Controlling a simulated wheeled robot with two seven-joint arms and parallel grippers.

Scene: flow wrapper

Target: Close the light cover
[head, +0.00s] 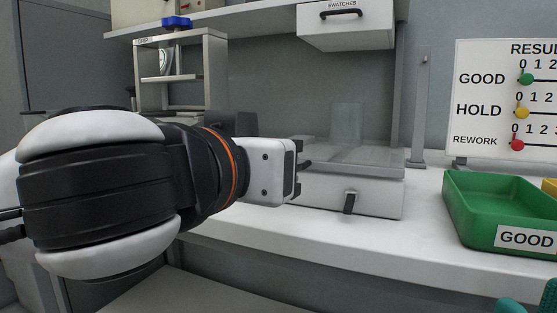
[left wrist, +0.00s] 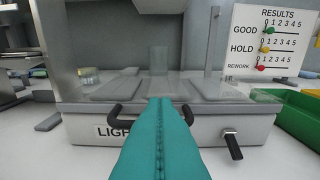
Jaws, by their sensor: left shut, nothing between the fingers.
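A white box with a label starting "LIGH" (left wrist: 110,131) stands on the bench ahead; it also shows in the head view (head: 375,197). A clear, flat cover (head: 365,155) lies over its top, and I cannot tell whether it is fully down. A black handle (left wrist: 125,117) is at the box's front, partly hidden by my fingers. My left gripper (left wrist: 160,103) is shut and empty, its teal fingers in front of the handle; I cannot tell if they touch it. In the head view its palm hides its fingers. My right gripper's teal fingertips (head: 530,301) show apart at the bottom right corner.
A small black lever (head: 349,202) sticks out of the box front. A green GOOD tray (head: 465,215) stands to the right, below a results board (head: 490,95). A metal rack (head: 180,78) is at the back left. The bench is clear in front of the box.

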